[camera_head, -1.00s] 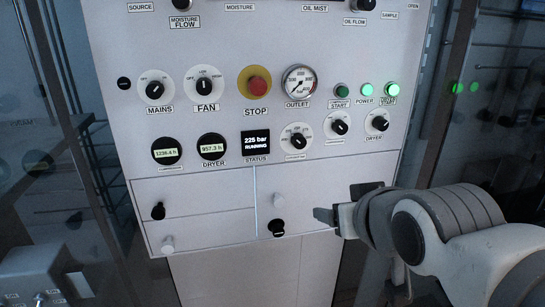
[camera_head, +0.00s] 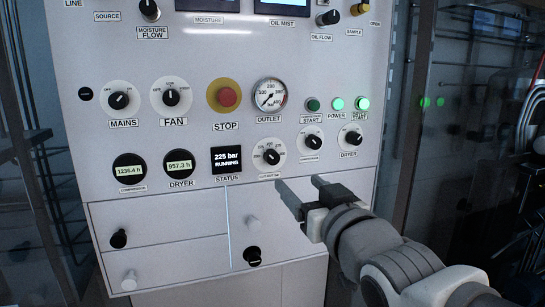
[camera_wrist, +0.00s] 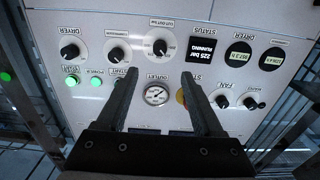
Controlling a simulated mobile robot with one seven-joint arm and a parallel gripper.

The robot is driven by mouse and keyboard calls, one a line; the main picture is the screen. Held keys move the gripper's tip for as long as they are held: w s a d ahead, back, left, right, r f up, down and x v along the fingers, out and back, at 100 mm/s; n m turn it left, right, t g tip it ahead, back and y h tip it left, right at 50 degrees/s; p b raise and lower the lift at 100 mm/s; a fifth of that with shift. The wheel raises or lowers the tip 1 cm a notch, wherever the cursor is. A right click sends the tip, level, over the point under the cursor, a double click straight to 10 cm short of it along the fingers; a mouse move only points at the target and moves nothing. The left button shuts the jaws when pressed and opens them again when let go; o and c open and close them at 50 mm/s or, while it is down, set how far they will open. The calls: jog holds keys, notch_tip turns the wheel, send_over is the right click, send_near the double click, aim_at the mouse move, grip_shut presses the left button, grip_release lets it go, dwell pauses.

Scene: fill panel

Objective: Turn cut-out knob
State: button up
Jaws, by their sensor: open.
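The cut-out knob (camera_head: 271,157) is a black knob on a round white dial, right of the status display in the head view. In the wrist view, which is upside down, the cut-out knob (camera_wrist: 161,47) lies at the upper middle, in line with the gap between the fingers. My gripper (camera_head: 298,191) is open and empty, just below and right of the knob in the head view. Its two fingers also show in the wrist view (camera_wrist: 160,82). They appear apart from the knob.
The compressor knob (camera_head: 312,142) and dryer knob (camera_head: 353,138) sit to the right. The status display (camera_head: 227,159) is at the left. The red stop button (camera_head: 228,96) and outlet gauge (camera_head: 270,95) are above. A black knob (camera_head: 252,255) and a white knob (camera_head: 253,222) protrude below.

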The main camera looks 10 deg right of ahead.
jog(key=p, duration=0.4)
send_near(274, 160)
jog(key=shift+w+a+r, duration=0.1)
jog(key=shift+w+a, duration=0.05)
jog(key=shift+w, duration=1.4)
jog(key=shift+w+a, duration=0.2)
jog(key=shift+w, duration=1.35)
jog(key=shift+w+a+r, duration=0.1)
jog(key=shift+w+a, duration=0.05)
jog(key=shift+w, duration=1.45)
jog(key=shift+f, duration=0.1)
grip_shut()
